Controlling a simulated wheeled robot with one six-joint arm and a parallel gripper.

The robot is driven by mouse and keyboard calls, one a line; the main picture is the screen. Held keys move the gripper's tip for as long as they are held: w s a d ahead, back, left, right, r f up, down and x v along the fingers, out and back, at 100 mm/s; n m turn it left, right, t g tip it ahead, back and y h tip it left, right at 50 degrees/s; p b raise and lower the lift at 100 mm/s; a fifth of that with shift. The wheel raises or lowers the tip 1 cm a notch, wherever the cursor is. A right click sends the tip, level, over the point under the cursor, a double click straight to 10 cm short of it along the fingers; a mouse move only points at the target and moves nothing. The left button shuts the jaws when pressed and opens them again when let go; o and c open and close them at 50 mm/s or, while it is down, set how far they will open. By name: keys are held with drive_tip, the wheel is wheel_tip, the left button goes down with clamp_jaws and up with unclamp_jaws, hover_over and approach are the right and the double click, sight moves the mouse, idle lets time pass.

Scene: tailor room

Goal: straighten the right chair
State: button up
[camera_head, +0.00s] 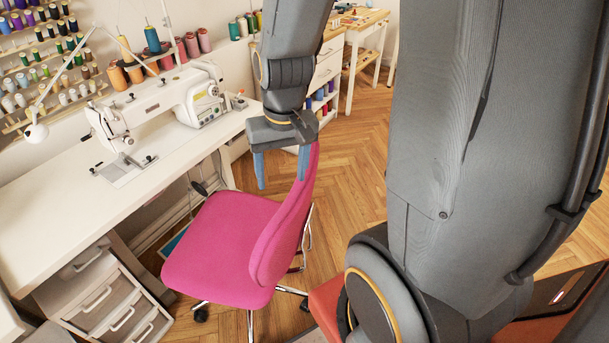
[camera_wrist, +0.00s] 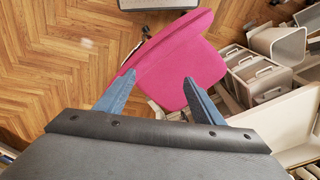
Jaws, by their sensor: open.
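A pink swivel chair (camera_head: 218,248) stands on the floor by the white sewing table. Its backrest (camera_head: 284,228) is on the right side and its seat extends left toward the table's drawers. My gripper (camera_head: 281,168) is open and empty, fingers pointing down, at the height of the backrest's top. One finger is beside the top edge; I cannot tell if they touch. In the wrist view, the open fingers (camera_wrist: 159,78) overlap the pink chair (camera_wrist: 178,62). The chair's base is partly hidden under the seat. Only one chair is clearly in view.
The sewing table (camera_head: 60,205) carries a white sewing machine (camera_head: 160,105). A drawer unit (camera_head: 105,300) stands under it, close to the seat. Thread spools line the wall. A wooden workbench (camera_head: 360,25) is at the back. Herringbone floor (camera_head: 350,185) is clear right of the chair.

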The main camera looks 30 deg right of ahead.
drive_tip(key=w+d+f+m, duration=0.1)
drive_tip(key=d+m, duration=0.1)
drive_tip(key=d, duration=0.1)
drive_tip(key=w+d+f+m+p, duration=0.1)
drive_tip(key=w+d+m, duration=0.1)
drive_tip(key=d, duration=0.1)
drive_tip(key=w+d+f+m+y, duration=0.1)
drive_tip(key=w+d+f+m, duration=0.1)
drive_tip(key=d, duration=0.1)
drive_tip(key=shift+w+d+f+p, duration=0.1)
drive_tip(key=shift+w+d+p, duration=0.1)
drive_tip(key=shift+p, duration=0.2)
wheel_tip(320, 180, down, 8)
drive_tip(key=shift+w+a+p, duration=0.35)
drive_tip(key=shift+w, duration=0.05)
